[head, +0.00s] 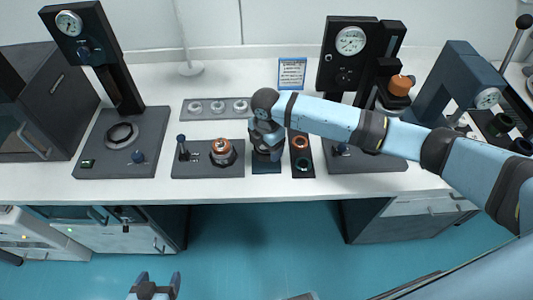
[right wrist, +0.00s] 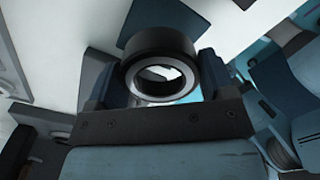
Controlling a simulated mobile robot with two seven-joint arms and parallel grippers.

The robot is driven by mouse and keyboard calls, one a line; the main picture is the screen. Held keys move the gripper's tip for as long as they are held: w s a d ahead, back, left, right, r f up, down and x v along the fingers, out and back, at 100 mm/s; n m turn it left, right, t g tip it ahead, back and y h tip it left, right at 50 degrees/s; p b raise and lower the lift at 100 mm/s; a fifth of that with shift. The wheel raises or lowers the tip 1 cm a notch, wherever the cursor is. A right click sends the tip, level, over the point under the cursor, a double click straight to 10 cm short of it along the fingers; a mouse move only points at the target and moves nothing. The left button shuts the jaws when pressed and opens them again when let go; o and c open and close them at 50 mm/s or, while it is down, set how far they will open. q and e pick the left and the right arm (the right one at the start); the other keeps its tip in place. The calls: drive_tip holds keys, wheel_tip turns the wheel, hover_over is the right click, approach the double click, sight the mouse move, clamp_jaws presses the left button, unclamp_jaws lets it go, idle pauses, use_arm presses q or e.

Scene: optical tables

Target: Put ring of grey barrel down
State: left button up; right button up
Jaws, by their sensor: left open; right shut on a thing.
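A dark ring with a grey inner rim (right wrist: 160,42) sits between the two fingers of my right gripper (right wrist: 165,64) in the right wrist view. The gripper is shut on it, and its opening shows through. In the head view my right gripper (head: 267,143) points down over a dark blue mat (head: 266,167) on the white table; the ring is mostly hidden there. I cannot tell whether the ring touches the mat. My left gripper (head: 155,287) is open and empty, low in the head view in front of the table.
Left of the mat is a grey base with a copper part (head: 222,151). Right of it is a dark tray (head: 303,174) with a copper ring and a greenish ring. Behind are a tray of several grey rings (head: 187,110) and a small sign (head: 292,73). Gauge stands flank both sides.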

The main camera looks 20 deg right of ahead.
sight(266, 153)
drive_tip(key=shift+f, duration=2.1)
drive_tip(key=shift+f, duration=0.1)
drive_tip(key=o, duration=1.1)
drive_tip(key=shift+c, duration=0.2)
drive_tip(key=shift+r, duration=0.45)
wheel_tip(266, 153, up, 11)
drive_tip(key=shift+r, duration=0.2)
drive_tip(key=shift+f, duration=0.1)
